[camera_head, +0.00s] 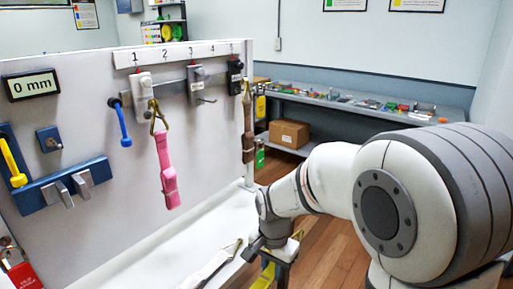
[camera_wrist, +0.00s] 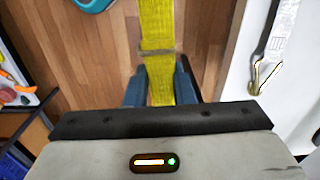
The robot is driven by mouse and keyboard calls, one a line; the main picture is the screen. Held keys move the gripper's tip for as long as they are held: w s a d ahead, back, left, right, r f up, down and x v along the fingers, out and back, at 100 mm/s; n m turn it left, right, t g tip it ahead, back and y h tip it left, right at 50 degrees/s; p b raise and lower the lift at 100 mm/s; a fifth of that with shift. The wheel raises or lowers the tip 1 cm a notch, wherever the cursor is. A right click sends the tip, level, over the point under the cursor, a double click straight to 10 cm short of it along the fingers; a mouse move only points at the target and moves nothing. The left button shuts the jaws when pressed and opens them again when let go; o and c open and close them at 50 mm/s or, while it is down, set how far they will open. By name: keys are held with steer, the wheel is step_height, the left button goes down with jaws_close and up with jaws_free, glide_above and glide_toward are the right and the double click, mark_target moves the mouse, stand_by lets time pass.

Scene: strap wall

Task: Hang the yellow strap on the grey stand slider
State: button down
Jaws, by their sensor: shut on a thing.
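My gripper (camera_head: 272,262) is low in the head view, in front of the white ledge and below the panel. In the wrist view its blue fingers (camera_wrist: 160,88) are shut on the yellow strap (camera_wrist: 158,30), which runs away from them over the wooden floor. Only a short piece of the yellow strap (camera_head: 264,277) shows in the head view; its metal hook is not visible. The grey stand slider (camera_head: 195,84) is on the panel's rail near mark 2 or 3, with a bare metal peg. It is up and left of my gripper, well apart from it.
The white slider (camera_head: 141,86) has a pink strap (camera_head: 166,170) hanging from it. A brown strap (camera_head: 248,130) hangs by the black slider (camera_head: 235,76). A white strap with a metal hook (camera_wrist: 268,75) lies on the white ledge (camera_head: 150,262). A blue bracket (camera_head: 60,190) projects at left.

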steer(key=w+d+f+n, duration=0.3)
steer(key=w+d+f, duration=0.1)
steer(key=f, duration=0.3)
steer(key=w+d+f+n+p, duration=0.1)
steer(key=w+d+f+n, duration=0.2)
steer(key=w+d+f, duration=0.2)
step_height(320, 180, down, 3)
steer(key=shift+d+f+n, duration=0.15)
steer(key=shift+d+n, duration=0.25)
steer(key=shift+d, duration=0.8)
steer(key=shift+a, duration=0.1)
